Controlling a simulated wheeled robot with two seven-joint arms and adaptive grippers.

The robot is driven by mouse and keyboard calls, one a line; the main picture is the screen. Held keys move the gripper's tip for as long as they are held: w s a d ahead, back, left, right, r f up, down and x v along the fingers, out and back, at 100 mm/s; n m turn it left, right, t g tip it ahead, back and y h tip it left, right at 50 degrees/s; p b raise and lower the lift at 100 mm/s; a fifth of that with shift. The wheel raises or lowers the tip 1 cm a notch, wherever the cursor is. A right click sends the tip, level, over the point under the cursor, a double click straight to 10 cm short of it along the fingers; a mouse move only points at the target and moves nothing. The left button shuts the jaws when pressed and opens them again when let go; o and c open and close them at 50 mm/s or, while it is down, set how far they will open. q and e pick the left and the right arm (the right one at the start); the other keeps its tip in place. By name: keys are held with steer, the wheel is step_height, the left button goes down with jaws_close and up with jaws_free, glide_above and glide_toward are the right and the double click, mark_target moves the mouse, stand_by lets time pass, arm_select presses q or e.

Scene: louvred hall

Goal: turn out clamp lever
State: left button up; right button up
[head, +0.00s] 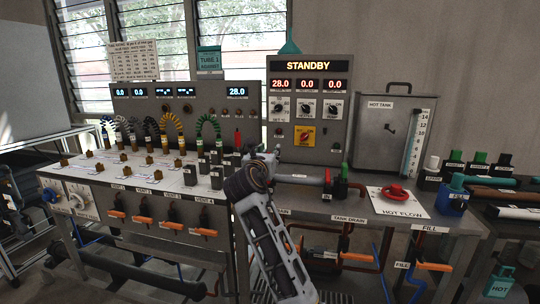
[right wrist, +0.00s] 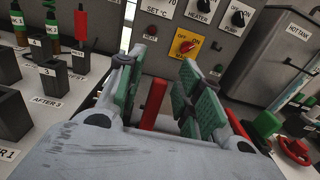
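My right gripper (head: 262,160) reaches over the bench between the two control panels. In the right wrist view its fingers (right wrist: 158,105) are apart, with green pads on both sides. A narrow red bar (right wrist: 151,114), which looks like the clamp lever, shows between them, with a gap beside the right pads. I cannot tell whether it touches the left finger. Its base is hidden behind the gripper body, and in the head view I cannot make it out behind the gripper. My left gripper is not in view.
A red-capped post (right wrist: 81,28) and black blocks stand left of the gripper. The STANDBY panel (head: 308,66) rises behind.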

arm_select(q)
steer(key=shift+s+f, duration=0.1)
arm_select(e)
jaws_close()
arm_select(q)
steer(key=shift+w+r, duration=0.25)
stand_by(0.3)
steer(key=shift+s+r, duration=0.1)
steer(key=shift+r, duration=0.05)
arm_select(e)
steer(key=shift+p, duration=0.35)
steer(key=shift+r+p, duration=0.1)
steer(key=shift+p, duration=0.4)
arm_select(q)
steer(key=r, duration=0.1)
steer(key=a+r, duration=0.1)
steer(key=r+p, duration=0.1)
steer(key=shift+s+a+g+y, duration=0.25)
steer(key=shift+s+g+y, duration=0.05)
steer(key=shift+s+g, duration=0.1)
arm_select(e)
steer(key=shift+w+d, duration=0.1)
steer(key=shift+w, duration=0.05)
